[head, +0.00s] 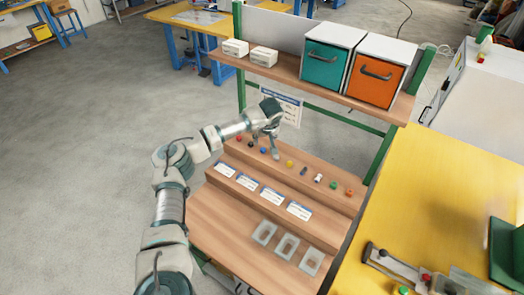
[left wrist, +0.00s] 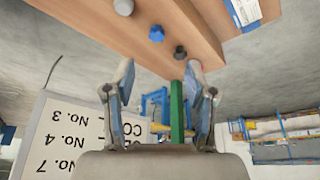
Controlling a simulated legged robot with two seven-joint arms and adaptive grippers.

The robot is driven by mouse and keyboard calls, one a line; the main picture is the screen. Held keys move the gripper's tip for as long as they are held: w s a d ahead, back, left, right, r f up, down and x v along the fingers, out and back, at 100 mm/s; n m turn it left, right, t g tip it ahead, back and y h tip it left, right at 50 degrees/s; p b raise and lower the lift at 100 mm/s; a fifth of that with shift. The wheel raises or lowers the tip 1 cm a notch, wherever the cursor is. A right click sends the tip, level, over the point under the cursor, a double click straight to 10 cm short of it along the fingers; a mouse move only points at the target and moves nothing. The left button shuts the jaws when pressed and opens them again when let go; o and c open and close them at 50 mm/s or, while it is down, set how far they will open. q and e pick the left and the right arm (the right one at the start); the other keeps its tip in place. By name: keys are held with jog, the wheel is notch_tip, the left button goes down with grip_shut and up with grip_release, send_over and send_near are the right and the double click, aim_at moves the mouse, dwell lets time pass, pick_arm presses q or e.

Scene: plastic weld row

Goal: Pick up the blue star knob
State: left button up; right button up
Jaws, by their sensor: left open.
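A small blue knob (head: 263,150) sits in the row of small parts on the upper step of the wooden stand. In the left wrist view the blue knob (left wrist: 156,33) shows ahead of the fingertips, between a grey part (left wrist: 123,7) and a dark part (left wrist: 180,52). Its star shape is too small to make out clearly. My left gripper (head: 265,145) hangs over the row, close to the blue knob in the head view. In the left wrist view my left gripper (left wrist: 160,67) is open, with nothing between its fingers. My right gripper is not in view.
A yellow part (head: 290,163) and several others continue the row rightward. Label cards (head: 271,196) and clear trays (head: 287,246) lie on lower levels. A shelf (head: 310,88) with teal (head: 323,65) and orange (head: 376,80) bins stands behind. A printed sheet (head: 284,105) hangs behind the gripper.

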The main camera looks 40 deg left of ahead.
aim_at(264, 149)
pick_arm(q)
jog(key=f, duration=0.1)
jog(key=w+f, duration=0.1)
jog(key=f, duration=0.2)
jog(key=shift+w+f, duration=0.15)
jog(key=shift+w, duration=0.2)
jog(key=shift+f, duration=0.2)
jog(key=a+f, duration=0.1)
jog(key=w+a+f, duration=0.1)
jog(key=f, duration=0.1)
jog(key=a+f+b, duration=0.1)
jog(key=f, duration=0.1)
jog(key=shift+w+a+f, duration=0.15)
jog(key=shift+w+a, duration=0.1)
jog(key=shift+a, duration=0.1)
jog(key=shift+d+r, duration=0.2)
jog(key=shift+d, duration=0.25)
jog(key=shift+d+r, duration=0.1)
jog(key=shift+d, duration=0.05)
jog(key=c, duration=0.9)
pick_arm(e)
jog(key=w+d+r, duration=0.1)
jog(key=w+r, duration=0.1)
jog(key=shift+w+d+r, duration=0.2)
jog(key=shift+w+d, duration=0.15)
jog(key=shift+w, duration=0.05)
